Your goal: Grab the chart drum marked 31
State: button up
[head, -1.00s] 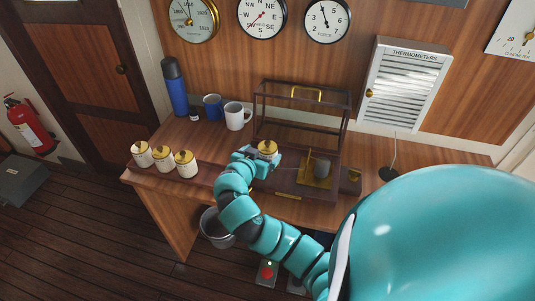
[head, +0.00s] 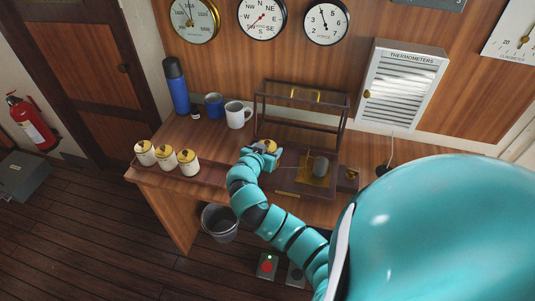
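Three white chart drums with yellow-gold lids stand in a row on the left of the desk: the left one (head: 145,153), the middle one (head: 166,157) and the right one (head: 188,163). Another gold-topped drum (head: 267,146) is at the left part of the glazed instrument case. My gripper (head: 262,150) is right at this drum and hides most of its body. I cannot see whether the fingers are closed on it. No number can be read on any drum.
The dark-framed glass case (head: 301,98) stands behind my gripper. A brass plate with a grey cylinder (head: 320,166) lies to its right. A white mug (head: 237,115), blue mug (head: 213,106) and blue flask (head: 177,87) stand at the back left. A bucket (head: 219,222) is on the floor.

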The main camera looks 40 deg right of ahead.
jog(key=c, duration=0.4)
jog(key=shift+c, duration=0.2)
jog(key=shift+r, duration=0.1)
jog(key=shift+r, duration=0.5)
jog(key=s+a+r+p, duration=0.7)
jog(key=s+r+p, duration=0.1)
jog(key=s+r, duration=0.4)
dwell(0.4)
